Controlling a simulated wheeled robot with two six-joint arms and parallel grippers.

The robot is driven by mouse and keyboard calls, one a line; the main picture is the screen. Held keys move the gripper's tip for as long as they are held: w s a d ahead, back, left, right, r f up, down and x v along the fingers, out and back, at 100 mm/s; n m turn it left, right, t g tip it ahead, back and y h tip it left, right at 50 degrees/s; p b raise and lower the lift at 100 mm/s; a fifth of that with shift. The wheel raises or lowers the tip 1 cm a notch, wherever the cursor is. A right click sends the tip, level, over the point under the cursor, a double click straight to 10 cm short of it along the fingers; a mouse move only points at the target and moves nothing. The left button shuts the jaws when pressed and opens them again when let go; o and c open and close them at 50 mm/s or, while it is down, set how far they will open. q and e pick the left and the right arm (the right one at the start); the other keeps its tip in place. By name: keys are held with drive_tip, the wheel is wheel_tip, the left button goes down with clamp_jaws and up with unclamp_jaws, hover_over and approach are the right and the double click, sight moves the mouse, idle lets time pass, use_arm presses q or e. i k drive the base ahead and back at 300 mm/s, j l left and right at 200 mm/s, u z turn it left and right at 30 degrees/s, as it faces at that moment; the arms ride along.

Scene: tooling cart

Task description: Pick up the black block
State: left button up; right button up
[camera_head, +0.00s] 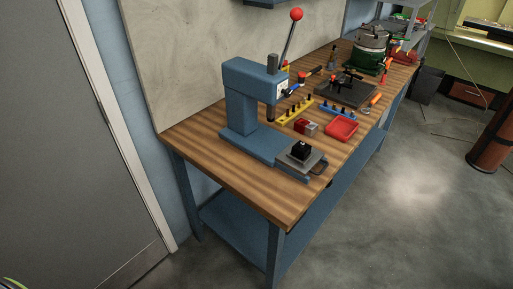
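A small black block (300,150) sits on a grey plate (294,165) at the front of the blue press (243,100). The press stands near the front end of a wooden workbench (216,150). The block is apart from the press ram above and behind it. Neither of my grippers shows in the view.
Beside the press lie a red tray (342,129), a yellow rack (295,111), a red and white block (306,128) and several tools. A dark plate (346,89) and a green machine (369,50) stand farther back. The floor (405,190) to the right is clear.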

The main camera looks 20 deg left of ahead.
sight(301, 153)
drive_tip(key=i+l+u, duration=0.1)
drive_tip(key=u, duration=0.35)
drive_tip(key=i+l+u, duration=0.15)
drive_tip(key=u, duration=0.35)
drive_tip(key=i+l+u, duration=0.1)
drive_tip(key=l+u, duration=0.15)
drive_tip(key=u, duration=0.2)
drive_tip(key=l+u, duration=0.2)
drive_tip(key=u, duration=0.25)
drive_tip(key=l+u, duration=0.2)
drive_tip(key=l, duration=0.3)
drive_tip(key=l+u, duration=0.2)
drive_tip(key=l, duration=0.3)
drive_tip(key=l+u, duration=0.2)
drive_tip(key=l, duration=0.3)
drive_tip(key=k+l+u, duration=0.2)
drive_tip(key=l, duration=0.3)
drive_tip(key=l+u, duration=0.25)
drive_tip(key=l, duration=0.25)
drive_tip(key=k, duration=0.05)
